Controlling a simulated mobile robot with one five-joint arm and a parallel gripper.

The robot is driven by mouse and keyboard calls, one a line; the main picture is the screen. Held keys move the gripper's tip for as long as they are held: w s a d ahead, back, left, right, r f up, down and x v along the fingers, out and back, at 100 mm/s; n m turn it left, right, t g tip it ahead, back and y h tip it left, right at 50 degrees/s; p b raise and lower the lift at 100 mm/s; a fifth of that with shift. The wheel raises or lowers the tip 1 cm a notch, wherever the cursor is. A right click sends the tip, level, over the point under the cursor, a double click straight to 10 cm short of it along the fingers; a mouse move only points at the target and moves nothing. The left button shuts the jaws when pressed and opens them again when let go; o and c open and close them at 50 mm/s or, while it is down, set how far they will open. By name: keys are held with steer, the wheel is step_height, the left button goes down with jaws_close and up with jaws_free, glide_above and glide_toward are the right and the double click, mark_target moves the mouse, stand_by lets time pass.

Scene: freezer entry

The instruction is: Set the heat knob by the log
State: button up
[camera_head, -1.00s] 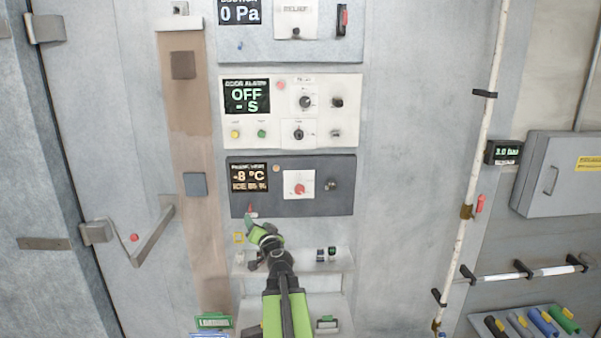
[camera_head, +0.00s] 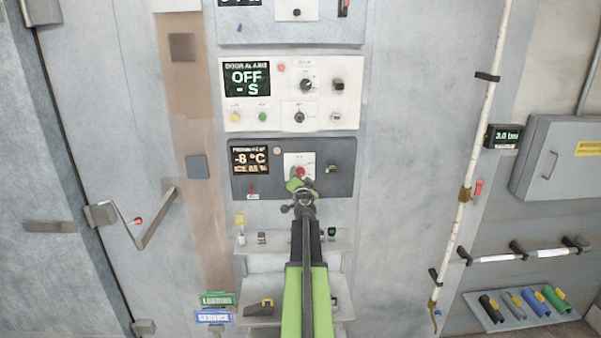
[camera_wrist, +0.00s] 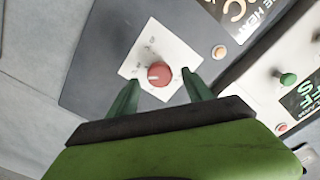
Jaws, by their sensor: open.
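My gripper (camera_head: 298,181) is in front of the lower part of the white plate. In the wrist view my gripper (camera_wrist: 160,92) is open, with one green finger on each side of the knob and a gap to it. Whether the fingertips reach the knob's depth is unclear. No log is readable.
The white door alarm panel (camera_head: 318,95) with several knobs and buttons is just above. A small shelf (camera_head: 270,241) with small items lies below. A door lever (camera_head: 155,218) is at left, a white vertical pipe (camera_head: 482,130) at right. The wall between panel and pipe is clear.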

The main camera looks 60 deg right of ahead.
mark_target(300, 173)
steer(key=x, duration=0.5)
jaws_close()
stand_by(0.3)
